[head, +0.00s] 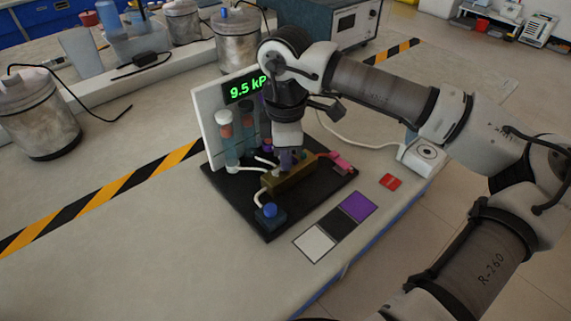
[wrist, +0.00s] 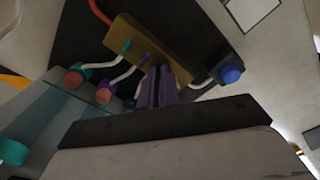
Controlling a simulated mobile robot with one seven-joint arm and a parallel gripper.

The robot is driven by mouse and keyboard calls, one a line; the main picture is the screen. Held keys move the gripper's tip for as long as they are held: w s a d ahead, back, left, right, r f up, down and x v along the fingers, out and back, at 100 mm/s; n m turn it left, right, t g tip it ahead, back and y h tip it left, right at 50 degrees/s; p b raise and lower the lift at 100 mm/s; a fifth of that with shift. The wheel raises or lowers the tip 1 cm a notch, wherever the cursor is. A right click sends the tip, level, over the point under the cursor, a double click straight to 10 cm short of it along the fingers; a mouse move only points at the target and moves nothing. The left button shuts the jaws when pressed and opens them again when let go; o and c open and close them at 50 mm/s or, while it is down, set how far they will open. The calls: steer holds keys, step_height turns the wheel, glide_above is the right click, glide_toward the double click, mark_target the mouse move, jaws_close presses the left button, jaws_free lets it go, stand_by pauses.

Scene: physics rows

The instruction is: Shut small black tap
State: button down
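The brass valve block (head: 288,180) sits on a black base plate (head: 228,192), with white tubes and a pink-red fitting on it. My gripper (head: 287,158) points down at the block's top; its fingers are close together, with almost no gap between them. In the wrist view the fingertips (wrist: 158,70) are at the block's edge (wrist: 165,42), beside a small purple lever (wrist: 144,60) and a teal lever (wrist: 127,46). I cannot make out a small black tap; the fingers hide part of the block. Whether they touch anything is unclear.
An upright panel (head: 208,130) with a green "9.5 kP" display and capped tubes stands behind the block. A blue knob (head: 270,210) is at the plate's front. Colour squares (head: 314,243) and a red piece (head: 390,182) lie to the right. The front left bench is clear.

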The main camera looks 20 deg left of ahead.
steer(key=shift+f+m+b, duration=0.3)
steer(key=shift+m+b, duration=0.35)
steer(key=shift+m, duration=0.05)
steer(key=m+b, duration=0.2)
steer(key=m, duration=0.1)
steer(key=shift+d+m+b, duration=0.1)
steer(key=shift+m+b, duration=0.5)
steer(key=shift+b, duration=0.15)
steer(key=shift+r+m+b, duration=0.15)
steer(key=shift+m+b, duration=0.15)
steer(key=shift+b, duration=0.5)
steer(key=shift+r, duration=0.3)
